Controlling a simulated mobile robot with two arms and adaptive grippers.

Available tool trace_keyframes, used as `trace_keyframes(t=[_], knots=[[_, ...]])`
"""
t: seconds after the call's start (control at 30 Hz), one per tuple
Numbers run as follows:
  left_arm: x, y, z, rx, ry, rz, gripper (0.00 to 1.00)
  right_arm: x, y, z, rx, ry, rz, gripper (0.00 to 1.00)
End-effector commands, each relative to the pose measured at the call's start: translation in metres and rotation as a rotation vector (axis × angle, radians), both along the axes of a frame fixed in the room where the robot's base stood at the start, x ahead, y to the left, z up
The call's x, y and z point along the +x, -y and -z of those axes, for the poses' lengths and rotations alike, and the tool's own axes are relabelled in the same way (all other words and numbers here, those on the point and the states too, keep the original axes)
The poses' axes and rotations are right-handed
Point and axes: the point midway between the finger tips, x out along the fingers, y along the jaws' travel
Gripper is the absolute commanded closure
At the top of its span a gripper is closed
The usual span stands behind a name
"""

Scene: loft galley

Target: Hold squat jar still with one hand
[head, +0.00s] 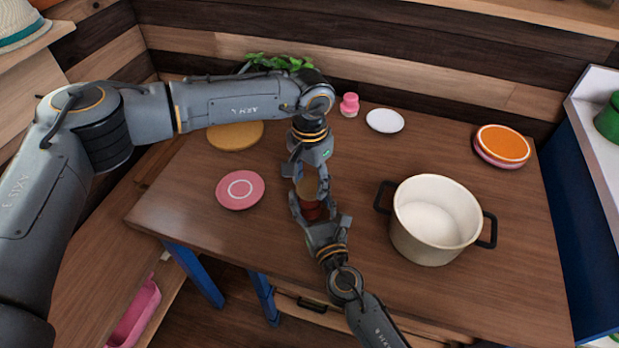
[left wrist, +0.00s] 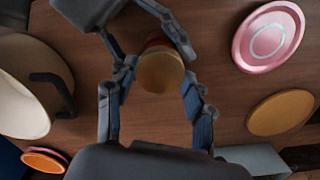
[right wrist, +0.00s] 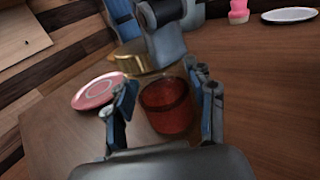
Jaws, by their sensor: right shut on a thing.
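The squat jar (head: 312,211) has a dark red body and a tan-gold lid (head: 307,188). It stands upright on the table between my two grippers. My right gripper (head: 311,203) comes from the front and is shut on the jar's body; the right wrist view shows its fingers on either side of the red jar (right wrist: 167,106). My left gripper (head: 306,170) points down from above, open, its fingers on either side of the lid. The left wrist view shows the lid (left wrist: 160,71) between the open fingers. The grippers partly hide the jar in the head view.
A cream pot (head: 430,250) stands right of the jar. A pink plate (head: 240,190) and a yellow round board (head: 236,136) lie to the left. A pink bottle (head: 349,105), a white plate (head: 385,121) and an orange-topped stack (head: 502,144) are further back.

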Motion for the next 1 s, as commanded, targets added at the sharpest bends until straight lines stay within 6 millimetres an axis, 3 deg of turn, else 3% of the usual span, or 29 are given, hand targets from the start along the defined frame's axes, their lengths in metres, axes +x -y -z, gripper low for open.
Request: trace_keyframes(t=[0.03,0.1,0.13,0.37,1.0], knots=[[0.0002,-0.0002,0.0002,0.001,0.001,0.000,0.70,-0.0001,0.0001,0.0002,0.000,0.000,0.000,1.00],[0.0002,-0.0002,0.0002,0.001,0.001,0.000,0.84,-0.0001,0.0001,0.0002,0.000,0.000,0.000,1.00],[0.0002,-0.0002,0.0002,0.001,0.001,0.000,0.86,-0.0001,0.0001,0.0002,0.000,0.000,0.000,1.00],[0.0002,-0.0004,0.0003,0.000,0.000,-0.112,0.86,-0.0001,0.0000,0.0001,0.000,0.000,0.000,1.00],[-0.0002,-0.0006,-0.0002,0.002,0.000,-1.476,0.86,-0.0001,0.0000,-0.0001,0.000,0.000,0.000,1.00]])
